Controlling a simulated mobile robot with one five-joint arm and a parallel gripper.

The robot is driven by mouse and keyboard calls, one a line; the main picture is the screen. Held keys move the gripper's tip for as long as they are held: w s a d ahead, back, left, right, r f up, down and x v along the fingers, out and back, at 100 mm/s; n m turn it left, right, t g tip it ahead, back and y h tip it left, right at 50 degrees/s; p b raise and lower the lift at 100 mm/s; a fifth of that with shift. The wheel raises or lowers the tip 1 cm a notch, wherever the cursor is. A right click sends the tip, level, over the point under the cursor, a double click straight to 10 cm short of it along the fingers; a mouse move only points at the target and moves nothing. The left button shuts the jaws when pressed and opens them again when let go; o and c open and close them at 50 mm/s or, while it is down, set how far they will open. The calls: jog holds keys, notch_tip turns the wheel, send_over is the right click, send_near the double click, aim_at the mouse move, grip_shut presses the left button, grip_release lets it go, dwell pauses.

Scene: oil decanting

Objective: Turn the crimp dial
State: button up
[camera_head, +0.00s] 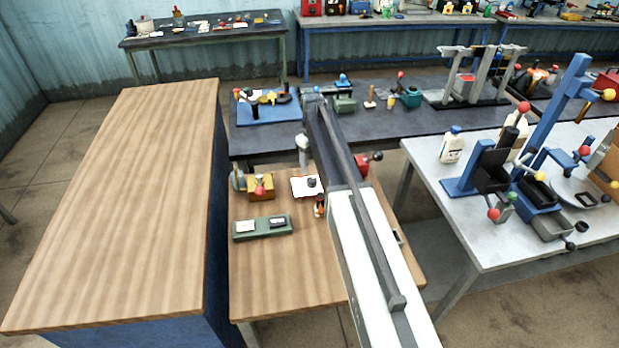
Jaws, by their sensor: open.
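My arm reaches away from the lower right over the small wooden table, and a pale wrist hangs from its far end. My gripper (304,168) is at the bottom of that wrist, small in the picture, above the table's far part. I cannot pick out the crimp dial for sure. A yellow-brown device (262,194) with a red knob and a grey disc at its left stands just left of my gripper. A small dark piece (312,183) shows at a white sheet (300,191) below the gripper. I see nothing held.
A green tray (262,229) with two inserts lies nearer on the wooden table. A red part (367,162) shows right of the arm. A taller wooden-topped cabinet (130,200) borders the left. The table's near left part is clear.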

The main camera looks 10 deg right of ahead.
aim_at(312, 179)
notch_tip(312, 179, down, 8)
jog(key=b, duration=0.8)
jog(key=shift+s+r, duration=0.1)
